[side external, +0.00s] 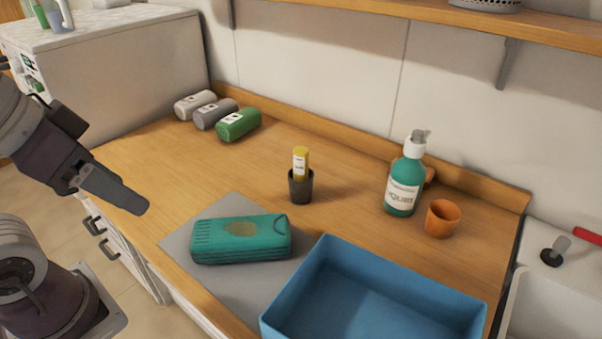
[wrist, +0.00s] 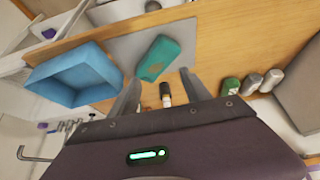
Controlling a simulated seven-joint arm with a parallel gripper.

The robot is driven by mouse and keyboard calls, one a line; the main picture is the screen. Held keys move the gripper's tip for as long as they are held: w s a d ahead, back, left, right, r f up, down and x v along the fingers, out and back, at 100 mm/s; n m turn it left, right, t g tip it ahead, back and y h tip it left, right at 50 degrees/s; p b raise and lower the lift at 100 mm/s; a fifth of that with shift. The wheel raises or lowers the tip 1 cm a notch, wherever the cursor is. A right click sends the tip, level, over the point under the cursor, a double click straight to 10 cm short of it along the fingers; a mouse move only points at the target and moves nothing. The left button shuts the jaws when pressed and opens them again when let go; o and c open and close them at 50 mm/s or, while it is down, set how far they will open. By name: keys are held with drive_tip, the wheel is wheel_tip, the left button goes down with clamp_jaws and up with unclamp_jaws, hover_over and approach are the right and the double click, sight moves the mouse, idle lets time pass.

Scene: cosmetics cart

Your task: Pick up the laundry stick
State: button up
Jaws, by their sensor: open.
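A yellow stick (side external: 300,161) with a white label, which looks like the laundry stick, stands upright in a small dark cup (side external: 301,187) on the wooden counter. It also shows small between my fingers in the wrist view (wrist: 166,98), well beyond them. In the wrist view, the two fingers of my gripper (wrist: 158,78) are spread, with nothing held. The stick's lower end is hidden inside the cup.
A teal case (side external: 240,238) lies on a grey mat (side external: 180,243), in front of the cup. A blue bin (side external: 375,262) stands at front right. A green pump bottle (side external: 404,182) and orange cup (side external: 442,218) stand right. Three bottles (side external: 238,124) lie at back left.

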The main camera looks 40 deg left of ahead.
drive_tip(key=w+r+m+g, duration=0.1)
drive_tip(key=w+r+m, duration=0.3)
drive_tip(key=w, duration=0.3)
drive_tip(key=m+g, duration=0.5)
drive_tip(key=m, duration=1.1)
hover_over(301, 161)
drive_tip(key=a, duration=0.2)
drive_tip(key=f, duration=1.1)
drive_tip(key=shift+w+d+f, duration=0.25)
drive_tip(key=shift+w+f, duration=0.1)
drive_tip(key=shift+w, duration=0.05)
drive_tip(key=f, duration=0.6)
drive_tip(key=shift+w+d+f, duration=0.2)
drive_tip(key=shift+w+f, duration=0.05)
drive_tip(key=shift+f, duration=0.4)
clamp_jaws()
